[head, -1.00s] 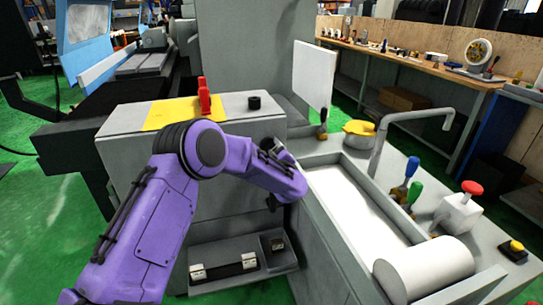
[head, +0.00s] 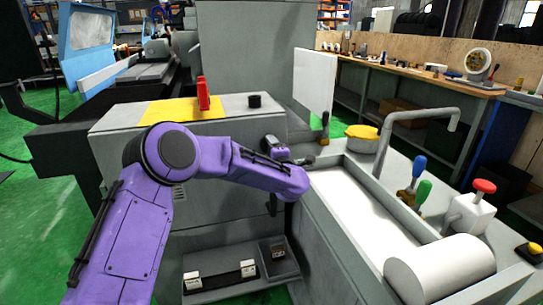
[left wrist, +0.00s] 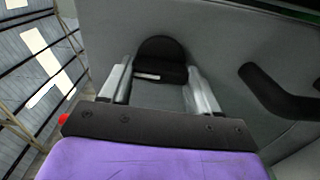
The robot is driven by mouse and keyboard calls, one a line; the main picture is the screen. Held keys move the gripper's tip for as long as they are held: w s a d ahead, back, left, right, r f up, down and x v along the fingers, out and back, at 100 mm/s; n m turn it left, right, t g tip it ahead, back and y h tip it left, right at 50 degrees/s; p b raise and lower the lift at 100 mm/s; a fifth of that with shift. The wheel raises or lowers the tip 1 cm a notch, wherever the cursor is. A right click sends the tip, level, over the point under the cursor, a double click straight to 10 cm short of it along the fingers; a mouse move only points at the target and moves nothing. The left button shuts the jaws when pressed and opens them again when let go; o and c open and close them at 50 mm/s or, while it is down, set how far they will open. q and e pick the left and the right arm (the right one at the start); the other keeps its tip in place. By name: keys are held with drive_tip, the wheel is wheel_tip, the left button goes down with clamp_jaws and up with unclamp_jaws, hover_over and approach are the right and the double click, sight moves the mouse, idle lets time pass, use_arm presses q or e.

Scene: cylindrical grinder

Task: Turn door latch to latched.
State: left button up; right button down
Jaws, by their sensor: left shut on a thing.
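In the left wrist view the door latch (left wrist: 161,48) is a black knob with a rounded top and a pale strip on its lower part. It sits on a grey panel. My left gripper (left wrist: 160,76) has its two silver fingers on either side of the latch and is shut on it. Its fingertips partly cover the latch's sides. In the head view my purple left forearm hides the latch and most of the gripper at the grey machine's side. The latch's exact angle is hard to tell. My right gripper is not in view.
A black bar handle (left wrist: 280,92) stands out from the panel right of the gripper. In the head view a red part (head: 203,94) and a black knob (head: 254,101) stand on top of the machine. A trough (head: 358,210) with a bent pipe (head: 395,125) lies to the right.

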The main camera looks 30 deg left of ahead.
use_arm(q)
drive_tip(key=shift+a+n, duration=0.1)
drive_tip(key=shift+n, duration=0.4)
drive_tip(key=o, duration=1.1)
drive_tip(key=shift+c, duration=0.2)
drive_tip(key=b+v, duration=0.1)
drive_tip(key=v, duration=0.9)
drive_tip(key=shift+s, duration=0.25)
